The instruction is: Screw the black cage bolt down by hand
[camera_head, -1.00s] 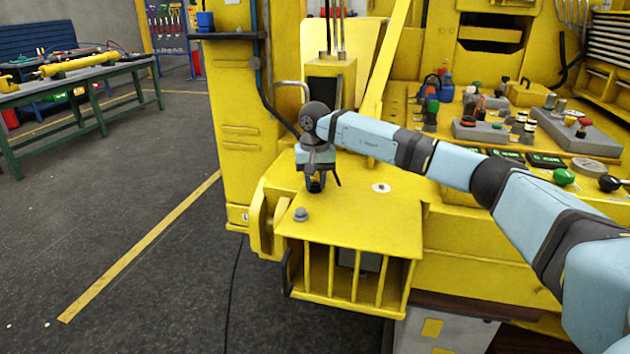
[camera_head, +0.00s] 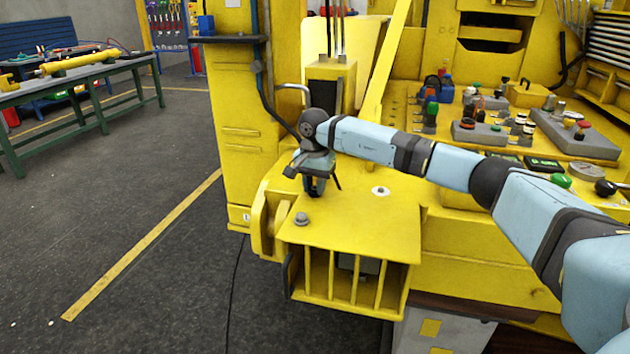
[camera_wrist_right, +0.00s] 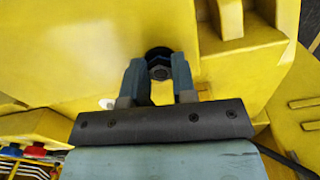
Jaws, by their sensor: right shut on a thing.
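The black cage bolt (camera_wrist_right: 160,67) shows in the right wrist view as a dark head between my fingertips, at the yellow top plate. My right gripper (camera_wrist_right: 158,80) is shut on it, one finger on each side. In the head view my right gripper (camera_head: 316,186) points down onto the back part of the yellow cage top (camera_head: 355,225). There the bolt is hidden by the fingers. My left gripper is not in view.
A grey bolt (camera_head: 301,219) sits near the cage top's front left. A small white disc (camera_head: 380,191) lies right of the gripper. A yellow post stands behind. A control panel with coloured knobs (camera_head: 574,130) is at the right. A green workbench (camera_head: 85,84) stands far left.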

